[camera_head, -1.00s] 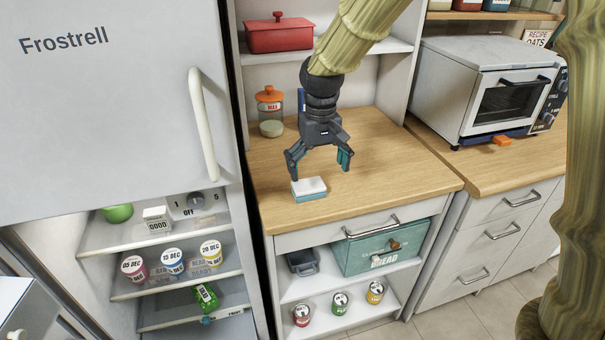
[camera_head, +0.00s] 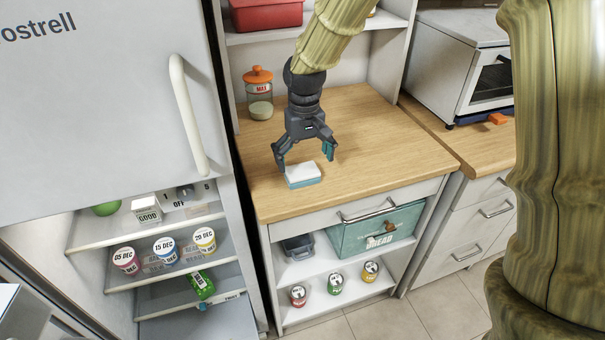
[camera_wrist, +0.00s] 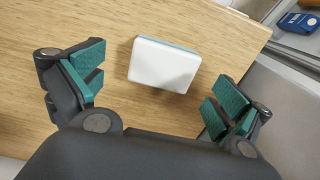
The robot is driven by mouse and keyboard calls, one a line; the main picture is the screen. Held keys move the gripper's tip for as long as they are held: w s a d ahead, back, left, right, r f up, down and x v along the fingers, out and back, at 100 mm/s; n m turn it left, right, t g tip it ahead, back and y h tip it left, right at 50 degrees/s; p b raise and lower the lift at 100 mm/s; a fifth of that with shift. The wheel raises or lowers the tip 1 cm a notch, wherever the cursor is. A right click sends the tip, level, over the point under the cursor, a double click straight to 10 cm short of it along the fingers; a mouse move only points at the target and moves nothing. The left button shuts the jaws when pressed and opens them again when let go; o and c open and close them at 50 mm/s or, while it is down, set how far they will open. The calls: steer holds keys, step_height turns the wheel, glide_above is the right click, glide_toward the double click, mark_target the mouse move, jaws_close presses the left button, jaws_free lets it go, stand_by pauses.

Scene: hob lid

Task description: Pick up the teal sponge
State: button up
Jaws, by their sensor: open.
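The sponge (camera_head: 303,175) lies flat on the wooden counter, with a white top and a teal lower layer. In the wrist view the sponge (camera_wrist: 164,65) shows its white top, with a thin teal edge along its far side. My gripper (camera_head: 305,160) is open just above and behind the sponge. In the wrist view my gripper (camera_wrist: 156,95) has its teal finger pads wide apart, one left and one right of the sponge, touching nothing. The sponge sits slightly beyond the line between the pads.
The wooden counter (camera_head: 385,150) is clear around the sponge. A glass jar with an orange lid (camera_head: 259,92) stands at the back left. The open fridge (camera_head: 110,100) is on the left, and a toaster oven (camera_head: 470,70) is on the right.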

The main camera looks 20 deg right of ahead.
mark_target(302, 170)
steer(key=shift+w+a+f+p, duration=0.1)
steer(key=shift+f+p, duration=0.05)
steer(key=shift+f, duration=0.95)
steer(key=shift+a+f+p, duration=0.1)
steer(key=shift+f+p, duration=0.05)
steer(key=shift+f, duration=0.95)
steer(key=c, duration=1)
